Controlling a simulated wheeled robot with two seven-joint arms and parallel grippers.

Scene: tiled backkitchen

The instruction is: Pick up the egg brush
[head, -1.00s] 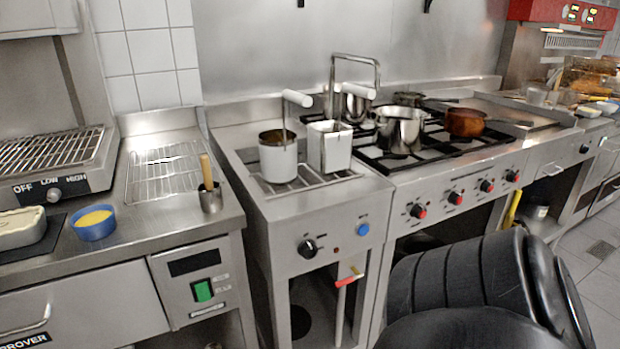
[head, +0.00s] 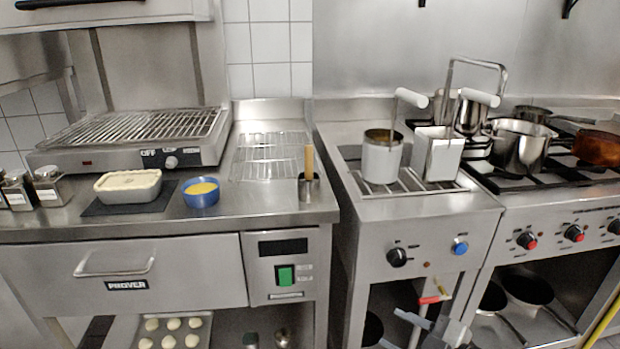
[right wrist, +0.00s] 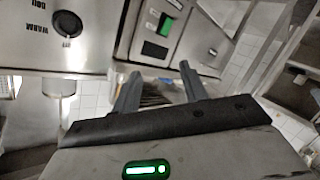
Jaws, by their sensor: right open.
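The egg brush (head: 309,162) stands handle up in a small metal cup (head: 309,189) on the steel counter. Its wooden handle shows; its bristle end is hidden inside the cup. A blue bowl (head: 201,197) with yellow liquid stands to its left. My right gripper (head: 428,322) is low at the bottom of the head view, in front of the fryer unit and below counter height. It is to the right of the brush and well apart from it. In the right wrist view its two fingers (right wrist: 158,76) are spread with nothing held between them. My left gripper is out of view.
A baking dish (head: 128,187) on a dark mat and a grill (head: 135,140) are left of the bowl. A wire rack (head: 270,165) lies behind the cup. The fryer unit (head: 430,222) with white-handled baskets stands to the right. The counter's front edge near the cup is clear.

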